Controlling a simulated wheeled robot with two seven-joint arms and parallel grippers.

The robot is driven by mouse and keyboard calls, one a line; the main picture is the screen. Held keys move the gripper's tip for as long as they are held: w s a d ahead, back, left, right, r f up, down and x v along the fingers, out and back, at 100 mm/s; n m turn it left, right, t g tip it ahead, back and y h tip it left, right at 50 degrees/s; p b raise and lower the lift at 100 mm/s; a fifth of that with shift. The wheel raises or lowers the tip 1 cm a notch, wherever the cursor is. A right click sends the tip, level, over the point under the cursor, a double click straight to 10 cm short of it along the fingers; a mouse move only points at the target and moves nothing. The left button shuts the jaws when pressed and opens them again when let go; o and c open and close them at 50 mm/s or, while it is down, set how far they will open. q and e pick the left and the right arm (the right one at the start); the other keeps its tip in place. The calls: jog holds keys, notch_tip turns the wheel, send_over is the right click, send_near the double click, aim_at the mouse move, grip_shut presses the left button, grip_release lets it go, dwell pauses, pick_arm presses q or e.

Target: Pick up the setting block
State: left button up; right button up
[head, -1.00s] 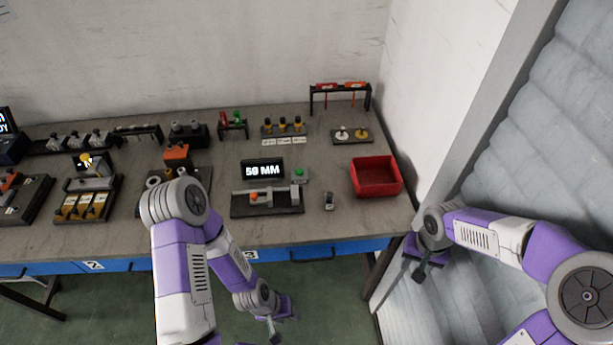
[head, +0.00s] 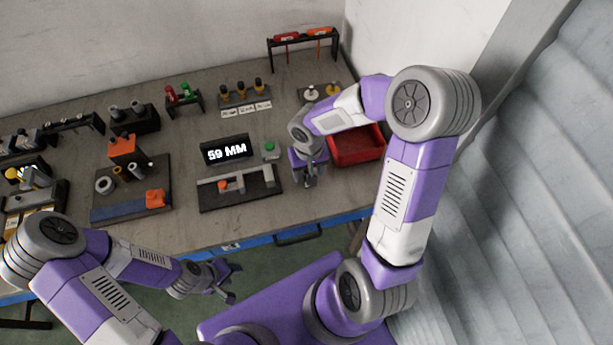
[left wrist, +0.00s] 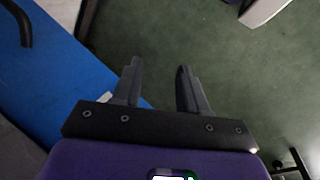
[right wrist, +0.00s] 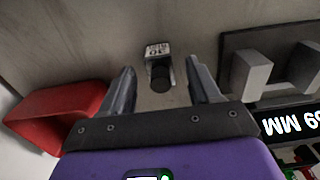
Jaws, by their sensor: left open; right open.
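The setting block shows in the right wrist view as a small grey block (right wrist: 157,50) with a printed label and a black round knob (right wrist: 160,78). It rests on the table, between the fingers as seen in that view, and does not appear gripped. My right gripper (right wrist: 160,66) is open and points down over it. In the head view my right gripper (head: 309,180) is over the table's front right, and the block cannot be made out there. My left gripper (head: 232,281) is open and empty in front of the table; its fingers show in the left wrist view (left wrist: 159,65).
A red bin (head: 357,150) stands right of my right gripper. A gauge fixture (head: 240,190) with a display reading 59 MM (head: 226,149) and a green button (head: 270,150) is to the left. A blue drawer front (head: 270,240) runs along the table edge.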

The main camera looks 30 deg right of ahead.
notch_tip(320, 180, down, 3)
jog(key=shift+w+r, duration=0.1)
jog(key=shift+r, duration=0.05)
jog(key=shift+r, duration=0.1)
grip_shut()
